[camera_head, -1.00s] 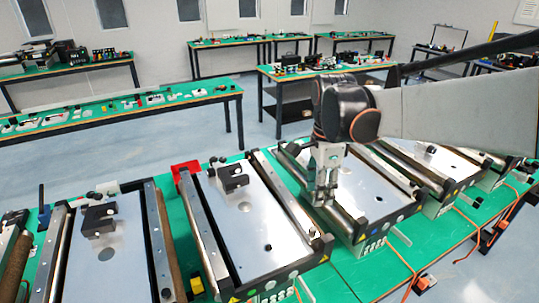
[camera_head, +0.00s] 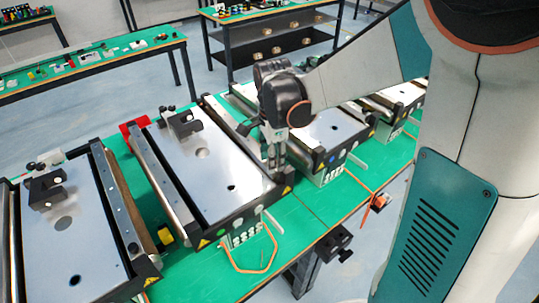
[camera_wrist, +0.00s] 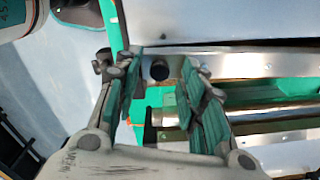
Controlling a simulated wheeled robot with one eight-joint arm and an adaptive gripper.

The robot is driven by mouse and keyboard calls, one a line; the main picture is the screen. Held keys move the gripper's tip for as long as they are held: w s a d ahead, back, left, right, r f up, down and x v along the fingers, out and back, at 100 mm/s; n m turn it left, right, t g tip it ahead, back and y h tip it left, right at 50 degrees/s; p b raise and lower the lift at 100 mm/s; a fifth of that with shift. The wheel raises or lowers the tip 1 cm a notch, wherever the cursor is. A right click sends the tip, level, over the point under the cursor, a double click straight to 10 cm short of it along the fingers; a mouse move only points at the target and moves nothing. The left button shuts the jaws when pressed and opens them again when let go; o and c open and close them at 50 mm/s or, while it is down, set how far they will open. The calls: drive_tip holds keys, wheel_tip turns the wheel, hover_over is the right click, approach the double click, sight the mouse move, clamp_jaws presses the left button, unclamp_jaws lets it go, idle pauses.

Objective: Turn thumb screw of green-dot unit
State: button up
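My gripper (camera_wrist: 160,88) is open in the wrist view, with its green-padded fingers on either side of a small dark round knob (camera_wrist: 159,70). The knob looks like a thumb screw; I cannot tell whether the pads touch it. In the head view my gripper (camera_head: 276,165) points down near the front right corner of the middle conveyor unit (camera_head: 212,170), beside the gap to the unit on its right (camera_head: 325,140).
Another conveyor unit (camera_head: 58,250) stands at the left, and one more (camera_head: 403,95) at the far right. They stand on a green bench (camera_head: 290,225). An orange cable (camera_head: 262,262) hangs at the front edge. Black blocks stand on the plates.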

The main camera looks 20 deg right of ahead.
drive_tip(key=shift+f, duration=0.2)
clamp_jaws()
drive_tip(key=shift+n, duration=0.3)
